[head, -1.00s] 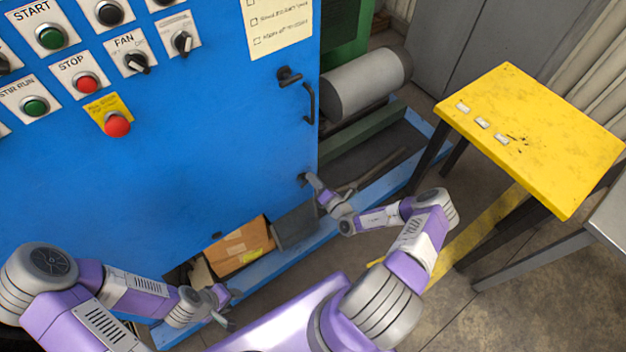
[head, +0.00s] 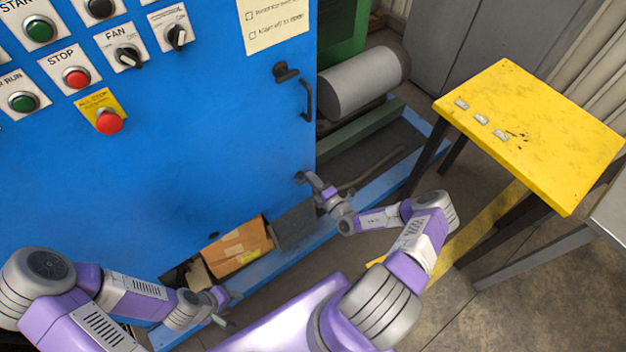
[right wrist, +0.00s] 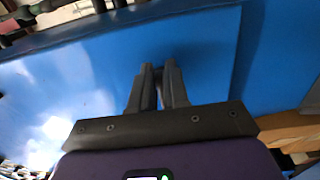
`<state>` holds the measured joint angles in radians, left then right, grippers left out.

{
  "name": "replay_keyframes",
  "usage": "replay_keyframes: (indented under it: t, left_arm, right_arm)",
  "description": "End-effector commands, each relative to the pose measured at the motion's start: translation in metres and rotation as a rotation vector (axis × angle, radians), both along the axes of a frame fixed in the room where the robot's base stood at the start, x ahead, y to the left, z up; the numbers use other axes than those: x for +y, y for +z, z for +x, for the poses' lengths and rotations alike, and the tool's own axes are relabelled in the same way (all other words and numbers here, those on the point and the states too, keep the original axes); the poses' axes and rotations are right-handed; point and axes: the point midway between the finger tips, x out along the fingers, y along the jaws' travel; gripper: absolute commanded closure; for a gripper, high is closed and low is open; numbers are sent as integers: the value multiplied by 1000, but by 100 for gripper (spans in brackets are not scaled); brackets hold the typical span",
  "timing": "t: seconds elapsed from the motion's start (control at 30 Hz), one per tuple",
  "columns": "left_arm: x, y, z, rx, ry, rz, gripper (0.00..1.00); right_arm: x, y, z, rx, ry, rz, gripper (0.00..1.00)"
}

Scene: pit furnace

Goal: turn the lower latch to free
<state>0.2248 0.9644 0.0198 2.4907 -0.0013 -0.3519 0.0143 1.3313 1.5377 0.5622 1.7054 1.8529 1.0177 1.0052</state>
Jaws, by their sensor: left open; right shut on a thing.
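The lower latch (head: 299,176) is a small dark piece near the lower right edge of the blue cabinet door. My right gripper (head: 308,179) is at it, its fingers closed around it. In the right wrist view, my right gripper (right wrist: 158,82) points at the blue panel, its two fingers close together. The latch is mostly hidden by the fingers, so its angle cannot be told. The upper latch (head: 285,72) is a dark knob higher on the same door. My left gripper (head: 226,308) is open and empty, low in front of the cabinet.
A dark door handle (head: 307,100) sits between the latches. A cardboard box (head: 238,248) lies under the cabinet. A grey cylinder (head: 362,82) is behind its right side. A yellow table (head: 535,130) stands at the right. Buttons and a red all-stop (head: 108,122) are upper left.

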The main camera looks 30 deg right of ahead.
Motion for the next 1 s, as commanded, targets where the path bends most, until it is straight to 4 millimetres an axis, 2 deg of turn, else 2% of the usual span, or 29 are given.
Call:
replay_keyframes:
  t: [0.37,0.4,0.53,0.83,1.0]
  left_arm:
    - [0,0,0,0,0,0,57]
    - [0,0,0,0,0,0,57]
    - [0,0,0,0,0,0,57]
    - [0,1,0,0,0,0,57]
    - [0,6,0,0,0,0,57]
  right_arm:
    - [1,0,0,3,2,8,100]
    - [1,0,0,2,2,8,79]
    - [1,0,0,1,1,6,60]
    - [0,0,-2,1,0,4,60]
    - [-2,0,-22,4,-1,4,60]
